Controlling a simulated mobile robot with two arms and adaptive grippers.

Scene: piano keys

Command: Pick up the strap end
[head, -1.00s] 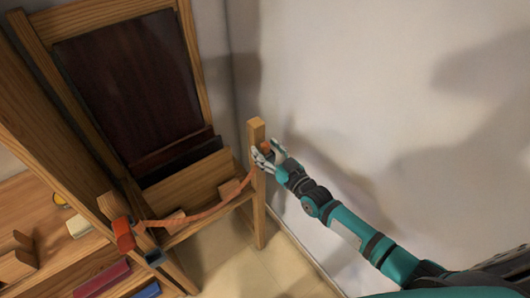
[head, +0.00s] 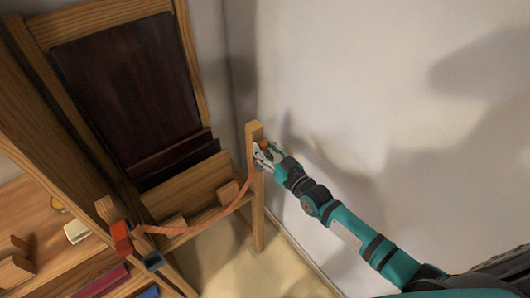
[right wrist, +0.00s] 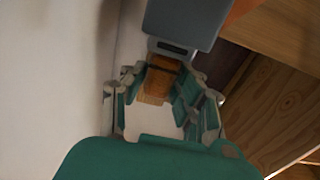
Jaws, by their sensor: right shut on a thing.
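The orange strap (head: 205,222) hangs in a sagging curve from an orange block (head: 121,237) at the left to the top of a wooden post in the head view. My right gripper (head: 264,156) is at that post's top, with its fingers shut on the strap end (head: 264,146), a small orange piece partly hidden by the fingers. In the right wrist view my right gripper (right wrist: 166,98) has its fingers on both sides of an orange-brown piece (right wrist: 155,84), with a dark grey block (right wrist: 185,20) just beyond. My left gripper is not in view.
The wooden post (head: 256,205) stands close to the pale wall (head: 390,100). A wooden frame with a dark panel (head: 125,90) stands behind the strap. A shelf with a red book (head: 102,281) and small blocks is at lower left. The floor (head: 225,262) shows between.

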